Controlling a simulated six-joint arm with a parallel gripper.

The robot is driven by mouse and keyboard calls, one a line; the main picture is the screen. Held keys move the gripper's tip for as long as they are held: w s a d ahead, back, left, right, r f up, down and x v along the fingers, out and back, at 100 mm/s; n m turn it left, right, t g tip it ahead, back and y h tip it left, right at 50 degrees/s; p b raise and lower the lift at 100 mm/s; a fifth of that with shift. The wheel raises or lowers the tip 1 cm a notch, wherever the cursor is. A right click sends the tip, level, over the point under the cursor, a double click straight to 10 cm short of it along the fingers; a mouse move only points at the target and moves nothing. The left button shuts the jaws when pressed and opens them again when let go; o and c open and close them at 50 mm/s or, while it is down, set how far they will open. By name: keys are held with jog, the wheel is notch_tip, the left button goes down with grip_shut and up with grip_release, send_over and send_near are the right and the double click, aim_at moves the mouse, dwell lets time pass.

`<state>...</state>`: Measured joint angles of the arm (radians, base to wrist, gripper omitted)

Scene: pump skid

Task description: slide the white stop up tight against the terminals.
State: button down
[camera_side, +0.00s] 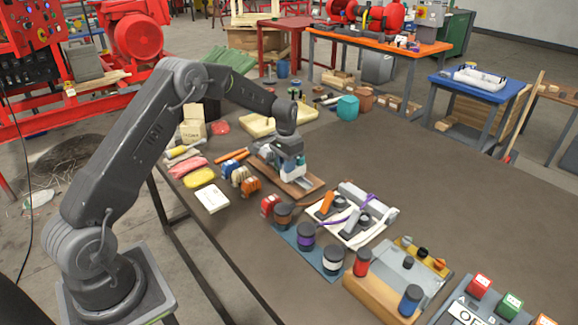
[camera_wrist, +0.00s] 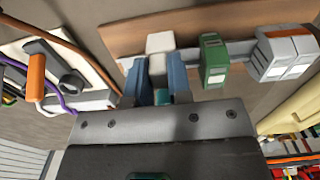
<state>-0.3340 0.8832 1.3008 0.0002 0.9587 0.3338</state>
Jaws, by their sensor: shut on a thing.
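My gripper (camera_wrist: 160,85) is shut on the white stop (camera_wrist: 160,43), with one blue-grey finger on each side of it. The stop sits at the rail on a brown wooden board (camera_wrist: 125,38). To its right in the wrist view stands a green terminal (camera_wrist: 213,62); the right finger lies between the two. Grey-white terminals (camera_wrist: 285,52) stand further right, with a gap between them and the green one. In the side view my gripper (camera_side: 291,172) is low over the board (camera_side: 314,187); it hides most of the stop there.
A white panel with an orange-handled switch (camera_side: 352,213) lies close to the board. Orange and blue parts (camera_side: 240,178) sit on its other side. Several dark-capped cylinders stand on a blue plate (camera_side: 310,250). The table beyond the board (camera_side: 400,160) is largely clear.

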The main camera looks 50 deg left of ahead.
jog(key=c, duration=1)
grip_release()
jog(key=shift+c, duration=0.2)
jog(key=shift+r, duration=0.15)
notch_tip(320, 180, up, 14)
jog(key=shift+f, duration=0.2)
